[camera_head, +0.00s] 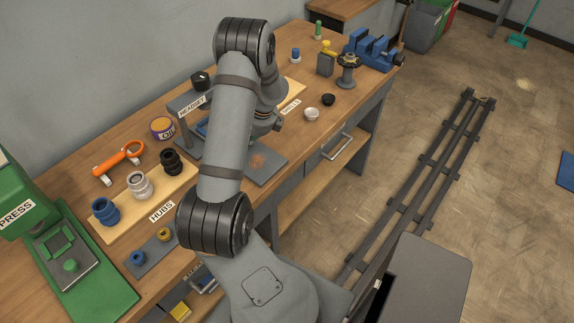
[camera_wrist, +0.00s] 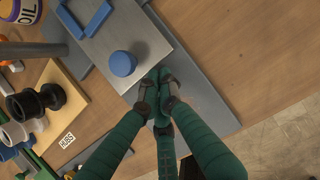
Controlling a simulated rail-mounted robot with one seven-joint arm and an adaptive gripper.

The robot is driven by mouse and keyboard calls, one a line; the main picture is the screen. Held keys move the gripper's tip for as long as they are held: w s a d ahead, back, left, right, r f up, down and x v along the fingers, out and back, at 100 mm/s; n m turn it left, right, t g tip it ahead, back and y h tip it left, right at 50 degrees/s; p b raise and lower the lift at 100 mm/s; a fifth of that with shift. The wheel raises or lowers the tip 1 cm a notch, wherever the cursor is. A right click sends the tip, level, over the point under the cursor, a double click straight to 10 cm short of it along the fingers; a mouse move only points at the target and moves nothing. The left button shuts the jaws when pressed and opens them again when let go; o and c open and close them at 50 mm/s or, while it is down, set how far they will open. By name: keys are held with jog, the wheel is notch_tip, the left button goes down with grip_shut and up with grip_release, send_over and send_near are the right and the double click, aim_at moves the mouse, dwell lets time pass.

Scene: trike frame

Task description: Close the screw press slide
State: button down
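A grey sliding plate (camera_wrist: 150,45) with a round blue knob (camera_wrist: 123,63) and blue corner pieces (camera_wrist: 97,20) lies over a darker grey base plate (camera_wrist: 205,105) in the wrist view. In the head view this is the headset press (camera_head: 184,104), its base (camera_head: 262,168) sticking out; my arm hides most of it. My gripper (camera_wrist: 160,84) has its green fingers drawn together beside the knob, at the plate's edge; nothing shows between them. I cannot tell whether they touch the plate. A green press (camera_head: 22,215) marked PRESS, with its own plate and green knob (camera_head: 71,265), stands at left.
Hubs on a wooden board (camera_head: 128,220), an orange tool (camera_head: 118,158) and an oil tin (camera_head: 162,128) stand left of my arm. A blue vise (camera_head: 372,50) and small parts are at the far right.

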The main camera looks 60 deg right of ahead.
aim_at(257, 154)
dwell(0.3)
jog(key=shift+s+f, duration=0.1)
jog(key=shift+s, duration=0.2)
jog(key=s+b, duration=0.2)
jog(key=shift+s+a+f, duration=0.1)
jog(key=shift+s+a, duration=0.05)
jog(key=shift+s, duration=0.25)
jog(key=v, duration=1)
jog(key=shift+s+a+r+p, duration=0.2)
jog(key=shift+s+r+p, duration=0.05)
jog(key=shift+p, duration=0.15)
